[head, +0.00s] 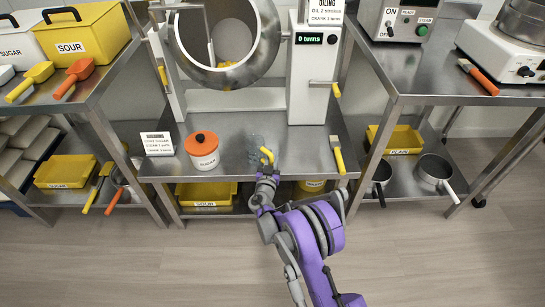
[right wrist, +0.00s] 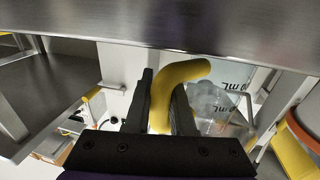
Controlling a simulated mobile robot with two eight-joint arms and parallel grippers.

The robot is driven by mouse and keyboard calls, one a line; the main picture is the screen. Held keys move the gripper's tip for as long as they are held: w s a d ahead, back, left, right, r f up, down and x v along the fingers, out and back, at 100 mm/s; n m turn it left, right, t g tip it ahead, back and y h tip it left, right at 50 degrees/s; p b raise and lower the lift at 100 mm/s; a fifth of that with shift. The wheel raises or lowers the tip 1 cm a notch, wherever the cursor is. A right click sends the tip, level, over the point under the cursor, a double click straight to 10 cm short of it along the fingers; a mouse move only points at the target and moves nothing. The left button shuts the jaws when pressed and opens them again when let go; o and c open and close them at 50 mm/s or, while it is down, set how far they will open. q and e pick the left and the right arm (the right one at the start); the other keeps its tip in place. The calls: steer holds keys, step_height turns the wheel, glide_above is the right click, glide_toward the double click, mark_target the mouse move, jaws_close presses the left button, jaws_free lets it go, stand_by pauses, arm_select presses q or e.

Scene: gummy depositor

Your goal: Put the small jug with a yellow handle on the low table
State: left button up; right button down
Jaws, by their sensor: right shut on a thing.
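The small clear jug (head: 256,141) has a curved yellow handle (head: 267,154) and shows over the front part of the middle metal table (head: 305,150). My right gripper (head: 267,174) is shut on the handle from the front. In the right wrist view, the yellow handle (right wrist: 172,82) is between the two dark fingers. The transparent jug body (right wrist: 213,103), with printed mL marks, is just beyond to the right. I cannot tell whether its base touches the tabletop. My left gripper is not in view.
A white pot with an orange lid (head: 202,150) and a label card (head: 157,143) stand left of the jug. A yellow-handled brush (head: 337,154) lies to the right. The tilted drum (head: 186,62) stands behind. Side benches (head: 455,88) flank this table.

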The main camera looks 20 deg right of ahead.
steer(key=shift+f, duration=0.15)
steer(key=c, duration=0.8)
jaws_free()
steer(key=shift+o, duration=0.2)
